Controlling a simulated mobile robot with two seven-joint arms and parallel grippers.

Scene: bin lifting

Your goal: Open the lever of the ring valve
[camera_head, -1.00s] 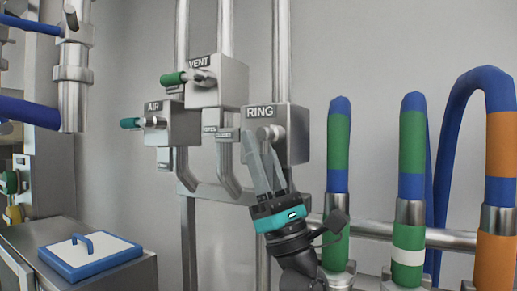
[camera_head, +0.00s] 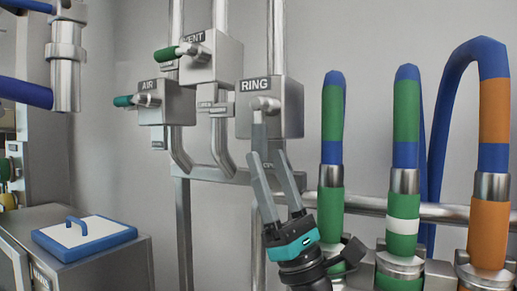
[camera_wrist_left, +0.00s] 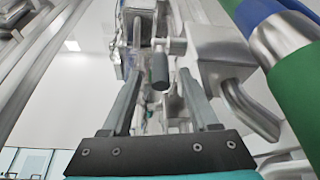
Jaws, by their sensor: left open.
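The ring valve (camera_head: 292,107) is a grey box labelled RING on a vertical pipe in the middle of the head view. A metal pivot sits on its front, and a grey lever (camera_head: 259,131) hangs down from it. My left gripper (camera_head: 263,156) is below the valve, pointing up, with its two grey fingers apart. In the left wrist view, the lever's dark cylindrical end (camera_wrist_left: 160,70) appears between the tips of the open left gripper (camera_wrist_left: 160,80). I cannot tell whether a finger touches it. My right gripper is not in view.
The VENT valve (camera_head: 215,62) and AIR valve (camera_head: 178,105), with green handles, are left of the ring valve. Green and blue hoses (camera_head: 332,130) stand close on the right. A horizontal rail (camera_head: 365,204) runs behind the gripper. A cabinet with a blue-edged lid (camera_head: 85,238) is lower left.

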